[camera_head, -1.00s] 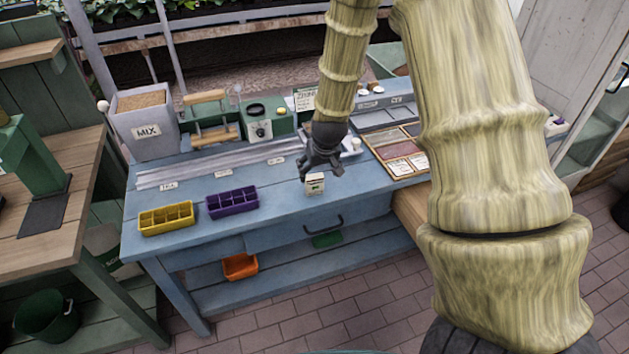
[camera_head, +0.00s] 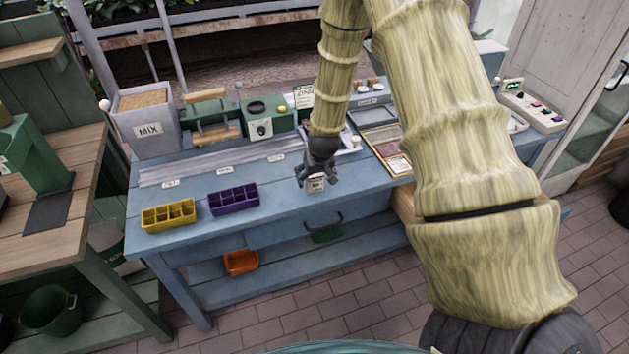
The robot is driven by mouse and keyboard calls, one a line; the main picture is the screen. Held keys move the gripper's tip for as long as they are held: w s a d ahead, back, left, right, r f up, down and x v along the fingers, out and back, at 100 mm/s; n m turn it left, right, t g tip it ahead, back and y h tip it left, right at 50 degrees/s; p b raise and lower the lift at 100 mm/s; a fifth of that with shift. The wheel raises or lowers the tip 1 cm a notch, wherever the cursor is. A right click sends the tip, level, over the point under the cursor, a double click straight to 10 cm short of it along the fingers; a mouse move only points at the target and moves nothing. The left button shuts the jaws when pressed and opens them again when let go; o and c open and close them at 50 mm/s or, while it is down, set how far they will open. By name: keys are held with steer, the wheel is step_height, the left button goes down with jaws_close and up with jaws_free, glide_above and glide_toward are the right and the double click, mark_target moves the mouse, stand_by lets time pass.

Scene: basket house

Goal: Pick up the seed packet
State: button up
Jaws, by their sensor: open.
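The seed packet (camera_head: 316,186) is a small pale packet with a dark green print, on the front part of the blue workbench (camera_head: 280,208). My gripper (camera_head: 315,182) is dark grey and points down at the packet from above, with its fingers apart. The fingers cover the packet's upper part, so I cannot tell whether they touch it or stand around it.
A purple tray (camera_head: 234,200) and a yellow tray (camera_head: 169,216) stand left on the bench. A MIX bin (camera_head: 148,130), a green device (camera_head: 262,119) and framed panels (camera_head: 381,139) line the back. An orange bin (camera_head: 241,262) sits on the lower shelf.

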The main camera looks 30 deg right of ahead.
mark_target(313, 179)
steer(key=shift+p+x, duration=0.55)
steer(key=shift+x, duration=1.2)
steer(key=shift+w, duration=0.15)
steer(key=c, duration=0.9)
